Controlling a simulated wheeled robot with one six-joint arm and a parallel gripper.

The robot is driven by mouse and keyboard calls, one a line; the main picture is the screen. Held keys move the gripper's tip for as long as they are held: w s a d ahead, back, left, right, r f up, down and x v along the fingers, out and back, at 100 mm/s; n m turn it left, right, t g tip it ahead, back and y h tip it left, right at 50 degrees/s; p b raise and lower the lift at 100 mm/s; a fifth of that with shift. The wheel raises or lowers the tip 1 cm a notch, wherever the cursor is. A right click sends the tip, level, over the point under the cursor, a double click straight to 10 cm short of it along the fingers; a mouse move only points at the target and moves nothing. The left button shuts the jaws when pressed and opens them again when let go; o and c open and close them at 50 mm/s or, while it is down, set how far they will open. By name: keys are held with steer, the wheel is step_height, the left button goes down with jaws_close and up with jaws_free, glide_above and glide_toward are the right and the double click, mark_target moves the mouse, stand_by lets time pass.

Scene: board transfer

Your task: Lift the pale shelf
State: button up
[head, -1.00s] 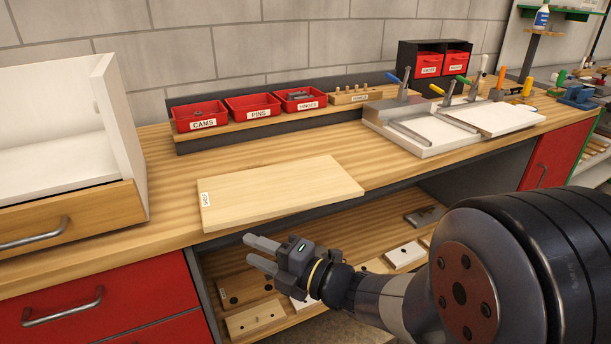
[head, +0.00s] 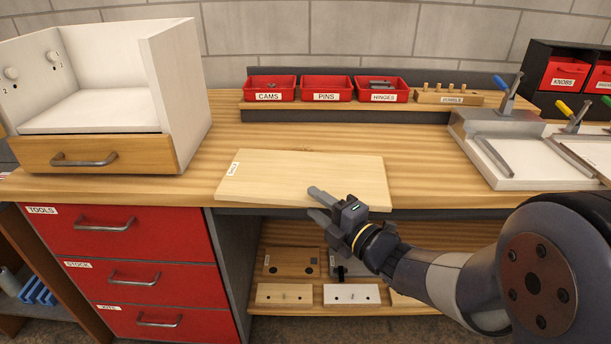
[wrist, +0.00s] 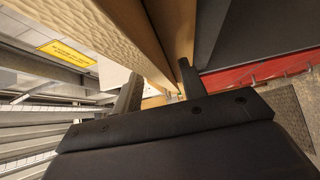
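The pale shelf (head: 290,172) is a flat, light wood board with a small white label at its left end. It lies flat on the workbench, its front edge along the bench's front edge. My gripper (head: 313,202) is at the board's front edge, right of its middle. Its two fingers are apart with a gap between them. In the head view the upper finger overlaps the board's front edge and the lower one overlaps the bench front. The wrist view also shows the spread fingers of my gripper (wrist: 160,70) close to wood edges. Whether they touch the board I cannot tell.
A white cabinet (head: 172,90) with a wooden drawer stands left of the board. Red bins (head: 326,89) line the back. A white fixture (head: 510,178) with clamps stands at right. A lower shelf (head: 290,238) under the bench holds several blocks.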

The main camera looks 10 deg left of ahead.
steer(key=shift+x, duration=0.85)
steer(key=shift+c, duration=0.2)
jaws_close()
steer(key=shift+w+r, duration=0.1)
steer(key=shift+r, duration=0.05)
